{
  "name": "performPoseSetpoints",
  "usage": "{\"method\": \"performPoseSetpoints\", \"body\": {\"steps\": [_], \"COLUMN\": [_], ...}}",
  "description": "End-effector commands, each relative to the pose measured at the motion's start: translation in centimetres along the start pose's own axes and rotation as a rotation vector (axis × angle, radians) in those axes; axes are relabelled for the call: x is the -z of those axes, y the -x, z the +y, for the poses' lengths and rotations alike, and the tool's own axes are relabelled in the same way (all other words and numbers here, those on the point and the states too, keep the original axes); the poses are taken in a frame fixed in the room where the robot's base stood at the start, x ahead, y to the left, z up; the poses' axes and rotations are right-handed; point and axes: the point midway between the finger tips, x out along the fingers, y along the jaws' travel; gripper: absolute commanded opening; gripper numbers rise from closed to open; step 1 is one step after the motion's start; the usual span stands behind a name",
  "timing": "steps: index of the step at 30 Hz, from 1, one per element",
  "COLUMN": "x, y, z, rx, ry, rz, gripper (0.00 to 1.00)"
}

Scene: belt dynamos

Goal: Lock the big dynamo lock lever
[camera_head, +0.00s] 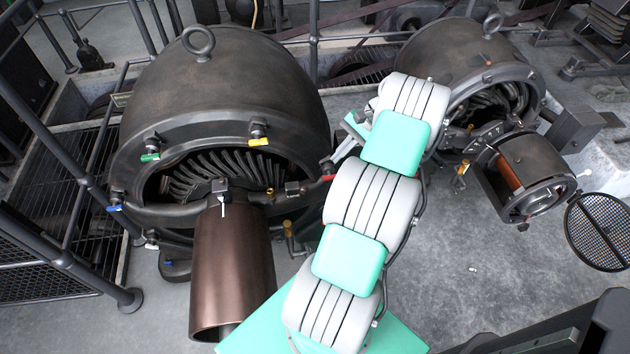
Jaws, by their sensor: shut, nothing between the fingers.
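The big dynamo (225,85) is the large dark round machine at the left, with a copper-brown cylinder (233,265) sticking out of its open front. Small coloured handles sit around its front rim: green (150,157), yellow (259,142), blue (115,208) and red (327,178). A small pale-tipped lever (222,208) stands at the top of the cylinder. I cannot tell for certain which one is the lock lever. My gripper (331,166) is partly hidden by my arm. It is shut and empty, close to the red handle at the dynamo's right rim; contact cannot be made out.
A smaller dynamo (455,50) stands at the right, with an open cylinder (537,172) and a round mesh cover (600,230). Dark railings (70,170) run along the left side.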

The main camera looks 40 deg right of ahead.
Motion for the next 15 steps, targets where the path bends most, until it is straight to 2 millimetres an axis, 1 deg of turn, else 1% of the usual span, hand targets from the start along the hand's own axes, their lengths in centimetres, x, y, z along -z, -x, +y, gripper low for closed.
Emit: {"method": "performPoseSetpoints", "body": {"steps": [1, 9, 10, 12, 15], "x": [0.0, -0.1, -0.1, -1.1, -2.1], "y": [-1.4, -7.2, -7.8, -8.5, -9.6], "z": [0.1, 0.0, 0.0, -0.1, -0.1], "rx": [0.000, -0.001, -0.002, -0.001, -0.001], "ry": [-0.001, 0.001, 0.001, 0.003, 0.002], "rz": [-0.004, -0.003, -0.002, -0.001, -0.001], "gripper": [0.00, 0.00, 0.00, 0.00, 0.00]}}
